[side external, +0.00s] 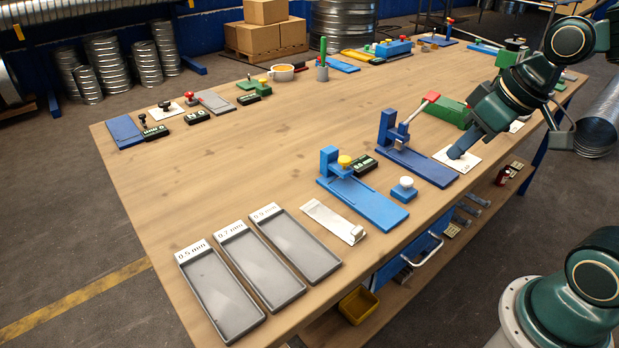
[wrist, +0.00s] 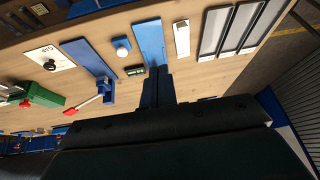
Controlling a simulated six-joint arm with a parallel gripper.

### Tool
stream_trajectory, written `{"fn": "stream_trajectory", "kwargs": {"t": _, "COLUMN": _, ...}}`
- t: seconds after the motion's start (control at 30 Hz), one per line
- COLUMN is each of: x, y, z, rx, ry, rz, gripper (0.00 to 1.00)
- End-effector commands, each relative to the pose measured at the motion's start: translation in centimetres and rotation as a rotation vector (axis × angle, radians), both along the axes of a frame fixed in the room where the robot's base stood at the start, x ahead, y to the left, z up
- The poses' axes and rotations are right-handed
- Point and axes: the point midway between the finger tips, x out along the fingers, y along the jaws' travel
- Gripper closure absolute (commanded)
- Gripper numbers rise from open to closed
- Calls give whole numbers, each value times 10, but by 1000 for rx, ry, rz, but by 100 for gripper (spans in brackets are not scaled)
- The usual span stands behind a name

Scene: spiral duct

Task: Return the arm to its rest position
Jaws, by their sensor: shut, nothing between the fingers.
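My gripper (side external: 455,154) hangs at the right of the side view, at the end of the dark green arm. Its blue fingers are together with nothing between them. In that view they overlap a white plate (side external: 470,163), but they look raised above the bench and apart from it. In the wrist view the closed fingers (wrist: 158,72) point out over the bench, and the white plate (wrist: 44,56) lies well off to the left.
The wooden bench (side external: 250,170) holds blue fixtures (side external: 370,203) (side external: 420,165), a white-knobbed block (side external: 403,189), a metal strip (side external: 334,222), a green box (side external: 449,112) and grey trays (side external: 220,293). The bench centre is clear. A yellow bin (side external: 358,305) sits below.

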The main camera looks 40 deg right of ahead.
Motion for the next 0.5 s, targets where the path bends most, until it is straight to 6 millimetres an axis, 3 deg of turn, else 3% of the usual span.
{"fn": "stream_trajectory", "kwargs": {"t": 0.3, "x": -50, "y": 8, "z": 19, "rx": -47, "ry": -39, "rz": -42, "gripper": 100}}
{"fn": "stream_trajectory", "kwargs": {"t": 0.5, "x": -68, "y": 7, "z": 22, "rx": -51, "ry": -48, "rz": -64, "gripper": 100}}
